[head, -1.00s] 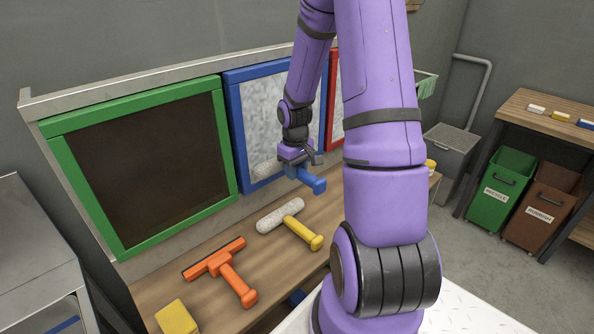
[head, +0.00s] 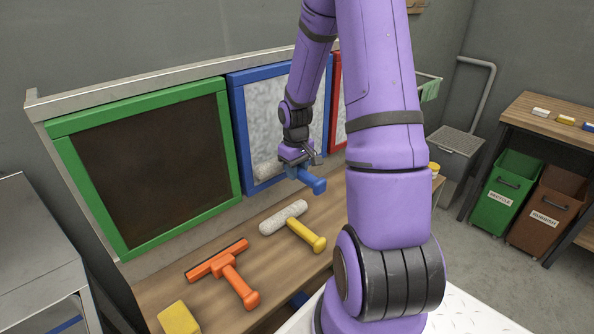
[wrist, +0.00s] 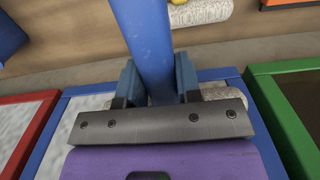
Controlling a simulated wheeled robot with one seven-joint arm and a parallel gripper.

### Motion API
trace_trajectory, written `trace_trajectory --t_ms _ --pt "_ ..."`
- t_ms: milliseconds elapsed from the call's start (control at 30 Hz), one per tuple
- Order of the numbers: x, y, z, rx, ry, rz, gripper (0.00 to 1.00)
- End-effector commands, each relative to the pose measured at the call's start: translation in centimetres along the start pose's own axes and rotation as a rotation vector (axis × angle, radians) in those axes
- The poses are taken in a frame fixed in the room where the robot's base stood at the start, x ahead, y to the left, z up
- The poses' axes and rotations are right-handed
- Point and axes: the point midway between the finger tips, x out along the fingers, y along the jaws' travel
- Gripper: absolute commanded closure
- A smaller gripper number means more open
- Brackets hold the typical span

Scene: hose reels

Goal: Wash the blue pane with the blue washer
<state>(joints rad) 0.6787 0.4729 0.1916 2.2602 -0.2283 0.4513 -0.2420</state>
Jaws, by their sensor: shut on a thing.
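The blue pane (head: 262,108) stands upright on the rack between the green and red panes. Its blue frame holds a mottled whitish-grey surface. My gripper (head: 302,165) is in front of its lower part, shut on the handle of the blue washer (head: 314,184). The handle points out from the pane, over the bench. The washer's pale fuzzy roller (head: 265,172) shows at the pane's lower left; I cannot tell if it touches. In the wrist view my gripper (wrist: 158,84) has a finger on each side of the blue handle (wrist: 143,35), and the roller (wrist: 229,100) is partly hidden.
The green pane (head: 150,165), dark inside, stands left; the red pane (head: 337,100) is partly behind my arm. A yellow washer (head: 305,233), an orange squeegee (head: 230,273) and a yellow sponge (head: 178,318) lie on the wooden bench. Bins (head: 500,190) stand far right.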

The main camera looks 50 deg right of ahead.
Motion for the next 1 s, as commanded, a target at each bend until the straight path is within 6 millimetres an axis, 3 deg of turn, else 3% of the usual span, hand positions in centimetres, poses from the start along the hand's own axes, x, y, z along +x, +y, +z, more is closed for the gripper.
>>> trace_trajectory --t_ms 467,1000 --pt "0.2 0.0 -0.2 0.0 0.002 0.0 0.99" --pt "3.9 0.0 -0.2 0.0 0.003 0.001 0.99"
